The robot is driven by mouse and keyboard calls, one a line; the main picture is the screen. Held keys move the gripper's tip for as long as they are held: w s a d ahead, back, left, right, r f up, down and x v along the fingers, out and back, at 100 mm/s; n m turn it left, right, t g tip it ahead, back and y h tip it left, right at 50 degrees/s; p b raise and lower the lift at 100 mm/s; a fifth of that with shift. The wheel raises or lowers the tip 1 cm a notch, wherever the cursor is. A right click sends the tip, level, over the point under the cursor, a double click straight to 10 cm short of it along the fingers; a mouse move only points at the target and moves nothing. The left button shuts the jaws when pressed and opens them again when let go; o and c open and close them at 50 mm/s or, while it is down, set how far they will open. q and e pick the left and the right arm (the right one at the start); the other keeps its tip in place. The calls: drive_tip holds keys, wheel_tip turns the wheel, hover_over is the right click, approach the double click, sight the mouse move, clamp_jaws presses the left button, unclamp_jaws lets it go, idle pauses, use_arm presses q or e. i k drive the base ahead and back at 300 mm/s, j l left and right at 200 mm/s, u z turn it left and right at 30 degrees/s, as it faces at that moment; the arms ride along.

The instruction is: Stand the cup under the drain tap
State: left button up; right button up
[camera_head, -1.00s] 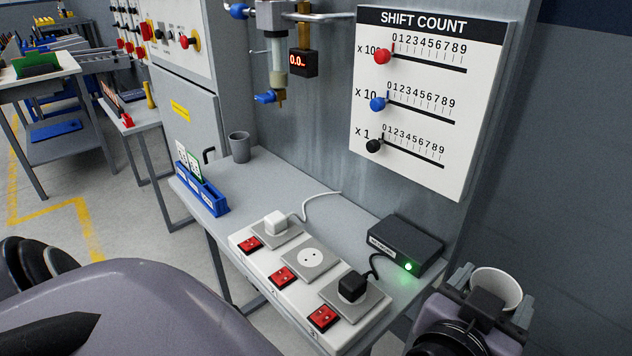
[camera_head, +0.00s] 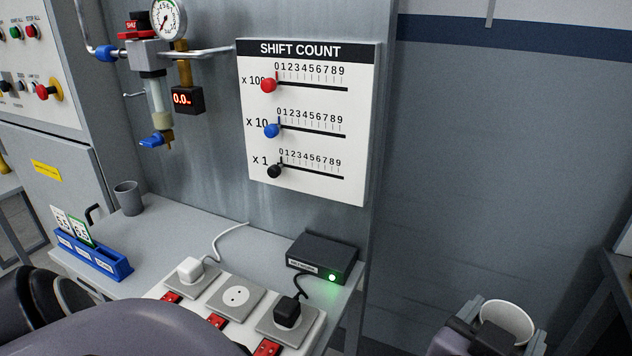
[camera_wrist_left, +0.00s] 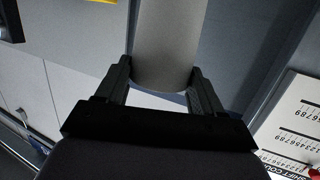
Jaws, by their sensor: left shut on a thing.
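A white cup (camera_head: 507,318) is held at the lower right of the head view, away from the bench. My left gripper (camera_head: 492,330) is shut on it; in the left wrist view the cup (camera_wrist_left: 168,45) shows as a pale cylinder between the two fingers (camera_wrist_left: 160,88). The drain tap (camera_head: 157,140), with a blue handle and brass spout, hangs below the clear bowl of the air unit (camera_head: 156,95) on the wall panel, at the upper left. A grey cup (camera_head: 128,198) stands upright on the bench below and left of the tap. My right gripper is not in view.
The bench (camera_head: 180,232) carries a blue card rack (camera_head: 95,258), a socket strip (camera_head: 232,300) with plugs and red switches, and a black box (camera_head: 322,258) with a green light. The shift count board (camera_head: 310,180) hangs above. Bench surface below the tap is mostly clear.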

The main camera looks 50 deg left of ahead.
sight(188, 228)
drive_tip(key=k+j+z, duration=0.7)
drive_tip(key=k, duration=0.3)
drive_tip(key=k+j, duration=0.25)
drive_tip(key=k, duration=0.2)
drive_tip(key=k+j+z, duration=0.1)
drive_tip(key=k, duration=0.4)
drive_tip(key=k+j, duration=0.3)
drive_tip(key=k, duration=0.2)
drive_tip(key=i+j, duration=0.1)
drive_tip(key=j, duration=0.25)
drive_tip(key=i+j, duration=0.15)
drive_tip(key=j, duration=0.2)
drive_tip(key=i+j+z, duration=0.1)
drive_tip(key=j, duration=0.2)
